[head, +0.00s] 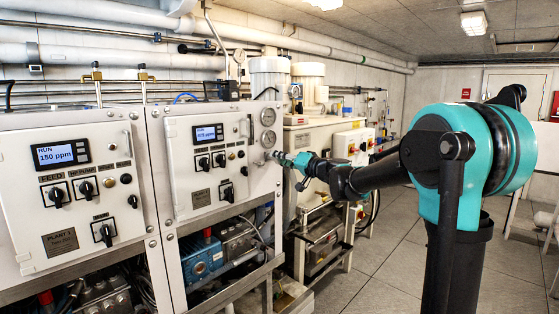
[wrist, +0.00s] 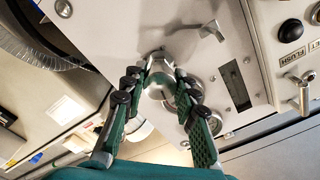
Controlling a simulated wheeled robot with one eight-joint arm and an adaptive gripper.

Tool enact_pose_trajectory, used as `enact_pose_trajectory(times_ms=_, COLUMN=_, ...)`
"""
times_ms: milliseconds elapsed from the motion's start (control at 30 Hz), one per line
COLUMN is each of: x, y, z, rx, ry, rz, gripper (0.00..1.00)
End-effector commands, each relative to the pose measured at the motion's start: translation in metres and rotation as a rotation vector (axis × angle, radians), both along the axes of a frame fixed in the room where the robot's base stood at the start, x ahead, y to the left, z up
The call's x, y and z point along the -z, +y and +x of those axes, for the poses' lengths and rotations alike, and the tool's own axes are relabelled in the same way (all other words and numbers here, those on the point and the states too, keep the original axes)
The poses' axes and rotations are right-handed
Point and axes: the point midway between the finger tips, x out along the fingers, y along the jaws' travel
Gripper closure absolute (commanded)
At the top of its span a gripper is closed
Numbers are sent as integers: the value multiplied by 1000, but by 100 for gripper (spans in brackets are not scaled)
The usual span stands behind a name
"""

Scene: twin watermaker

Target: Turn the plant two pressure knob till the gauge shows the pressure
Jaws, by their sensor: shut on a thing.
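The plant two cabinet (head: 205,170) is the right one of two white units in the head view. Two round pressure gauges (head: 267,117) sit one above the other on its narrow right panel; their needles are too small to read. My gripper (head: 277,156) reaches that panel just below the lower gauge (head: 268,138). In the wrist view, my gripper (wrist: 161,68) has its green fingers on both sides of a silvery round knob (wrist: 158,82) and is shut on it. The fingers hide part of the knob and of the round parts beside it.
The plant one cabinet (head: 70,190) stands to the left, its display showing 150 ppm. The floor (head: 385,265) at the right has free room.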

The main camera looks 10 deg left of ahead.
Motion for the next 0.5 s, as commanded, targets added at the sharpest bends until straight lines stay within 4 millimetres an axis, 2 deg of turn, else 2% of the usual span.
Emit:
enact_pose_trajectory(times_ms=267, x=0, y=0, z=0, rx=0, ry=71, rz=55, gripper=100)
enact_pose_trajectory(times_ms=500, x=0, y=0, z=0, rx=1, ry=213, rz=165, gripper=100)
